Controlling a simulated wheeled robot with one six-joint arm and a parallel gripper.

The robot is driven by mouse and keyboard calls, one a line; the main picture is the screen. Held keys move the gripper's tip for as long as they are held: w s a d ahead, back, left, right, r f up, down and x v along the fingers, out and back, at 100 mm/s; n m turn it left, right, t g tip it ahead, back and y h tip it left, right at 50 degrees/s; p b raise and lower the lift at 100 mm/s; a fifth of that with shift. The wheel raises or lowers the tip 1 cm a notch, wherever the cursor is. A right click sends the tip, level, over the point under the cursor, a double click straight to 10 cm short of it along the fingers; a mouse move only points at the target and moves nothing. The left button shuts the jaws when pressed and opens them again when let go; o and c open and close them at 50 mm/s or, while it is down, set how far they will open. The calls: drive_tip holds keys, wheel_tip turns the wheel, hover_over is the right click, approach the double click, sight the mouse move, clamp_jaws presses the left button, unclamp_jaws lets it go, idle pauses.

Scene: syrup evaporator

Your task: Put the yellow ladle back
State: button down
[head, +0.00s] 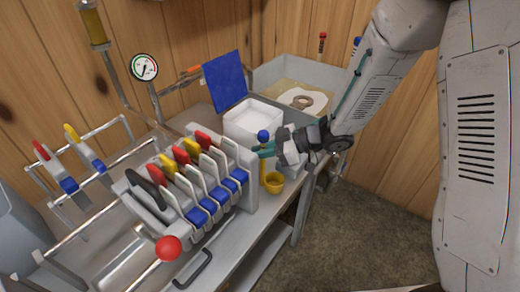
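The yellow ladle (273,184) is just right of the rack of coloured handles, near the bench's right edge. Its yellow cup is at the bottom, its handle rises upright, and a blue knob (263,136) tops it. My gripper (265,150) reaches in from the right, with teal fingers across the handle just under the knob. It looks shut on the handle. The ladle's cup appears to hang clear of the bench, though the exact gap is hard to tell.
A grey rack (248,190) holds several red, yellow, white and black handles. Behind it stand a white-filled open box (253,120) with a blue lid (224,80) and a grey bin (285,70). A gauge (144,67), rails (100,130) and a red knob (168,248) are at left. Open floor lies right.

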drive_tip(key=shift+f, duration=0.45)
drive_tip(key=c, duration=0.7)
unclamp_jaws()
drive_tip(key=w+v, duration=0.1)
drive_tip(key=v, duration=0.7)
drive_tip(key=shift+s, duration=0.5)
